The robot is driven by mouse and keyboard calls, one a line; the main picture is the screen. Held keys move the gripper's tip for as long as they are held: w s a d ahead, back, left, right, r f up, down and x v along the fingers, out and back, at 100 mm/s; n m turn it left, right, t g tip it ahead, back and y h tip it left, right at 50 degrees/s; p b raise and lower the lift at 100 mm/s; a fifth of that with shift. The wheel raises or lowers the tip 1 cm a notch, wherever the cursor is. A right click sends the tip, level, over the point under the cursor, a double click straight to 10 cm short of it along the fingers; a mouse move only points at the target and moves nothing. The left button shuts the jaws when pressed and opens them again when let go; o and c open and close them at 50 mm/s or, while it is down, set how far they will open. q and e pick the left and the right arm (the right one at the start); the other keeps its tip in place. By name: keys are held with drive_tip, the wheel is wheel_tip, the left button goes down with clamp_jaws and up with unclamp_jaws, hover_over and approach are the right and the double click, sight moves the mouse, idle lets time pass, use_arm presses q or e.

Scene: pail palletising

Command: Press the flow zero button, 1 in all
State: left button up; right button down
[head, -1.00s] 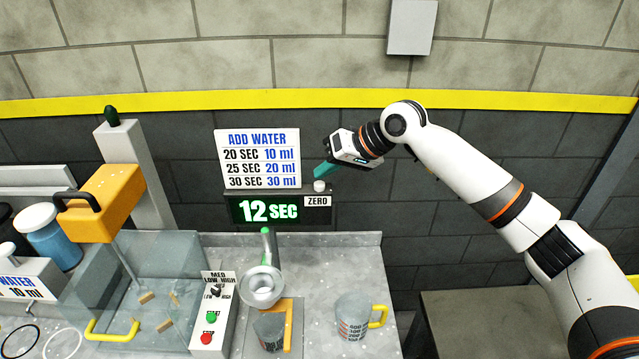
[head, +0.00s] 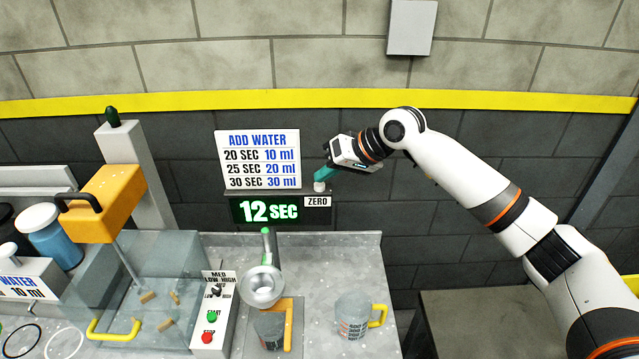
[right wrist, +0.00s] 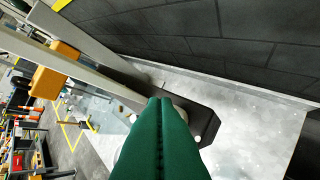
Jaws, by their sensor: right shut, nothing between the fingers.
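The flow zero button, a small white round cap (head: 319,187), sits on top of the dark timer box just above its ZERO label (head: 318,202). In the right wrist view the closed green fingers (right wrist: 160,140) fill the middle and hide much of the button area. My left gripper is not in view.
An ADD WATER sign (head: 258,159) stands behind the timer. Below are a funnel (head: 262,286) over a beaker, a mug with a yellow handle (head: 354,318) and a switch box with green and red buttons (head: 213,312).

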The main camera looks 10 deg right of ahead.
drive_tip(key=shift+f, duration=0.55)
idle(0.6)
drive_tip(key=shift+r, duration=0.1)
drive_tip(key=shift+r+p, duration=0.85)
drive_tip(key=shift+p, duration=0.4)
wheel_tip(320, 180, up, 5)
drive_tip(key=p, duration=0.5)
idle(0.3)
